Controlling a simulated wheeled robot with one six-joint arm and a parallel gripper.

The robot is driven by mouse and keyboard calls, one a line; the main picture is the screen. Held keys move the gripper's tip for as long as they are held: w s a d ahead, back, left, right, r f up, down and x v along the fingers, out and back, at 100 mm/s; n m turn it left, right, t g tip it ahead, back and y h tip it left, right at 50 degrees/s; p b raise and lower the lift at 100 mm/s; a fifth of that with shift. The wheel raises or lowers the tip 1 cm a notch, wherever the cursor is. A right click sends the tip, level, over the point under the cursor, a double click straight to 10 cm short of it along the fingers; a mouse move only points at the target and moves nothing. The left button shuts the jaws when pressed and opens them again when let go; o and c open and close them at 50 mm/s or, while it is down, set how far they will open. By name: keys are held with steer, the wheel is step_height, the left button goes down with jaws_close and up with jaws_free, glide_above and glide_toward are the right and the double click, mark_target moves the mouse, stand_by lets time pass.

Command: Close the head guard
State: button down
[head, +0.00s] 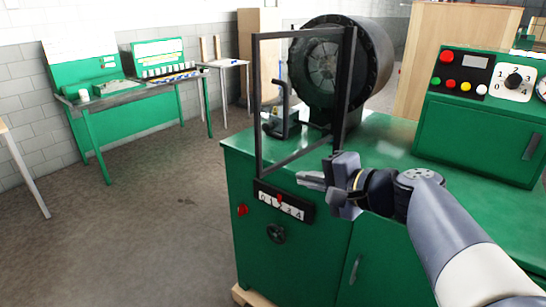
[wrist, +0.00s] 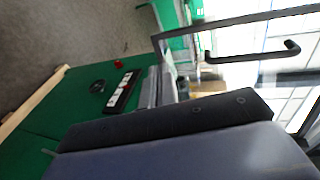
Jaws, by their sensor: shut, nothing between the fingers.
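The head guard (head: 257,100) is a dark rectangular frame with a clear pane, standing out from the crimper head (head: 375,65) over the green cabinet's front left corner. It looks swung open, with its left post away from the round black head. A bent black handle (head: 286,90) shows at its left side. In the wrist view, the guard's bar (wrist: 240,22) and handle (wrist: 255,55) are at the upper right. My gripper (head: 303,180) is shut and empty, near the guard's lower edge and above the cabinet's front. I cannot tell whether it touches the frame.
The green cabinet (head: 300,245) has a number plate (head: 283,203) and a knob (head: 276,233) on its front. A control box (head: 475,130) stands at the right. A green workbench (head: 125,95) is at the back left. The floor on the left is clear.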

mark_target(263, 167)
steer(key=x, duration=0.3)
steer(key=p+x, duration=0.1)
steer(key=x, duration=0.2)
steer(key=r+p+x, duration=0.1)
steer(key=x, duration=0.3)
steer(key=shift+w+a, duration=0.15)
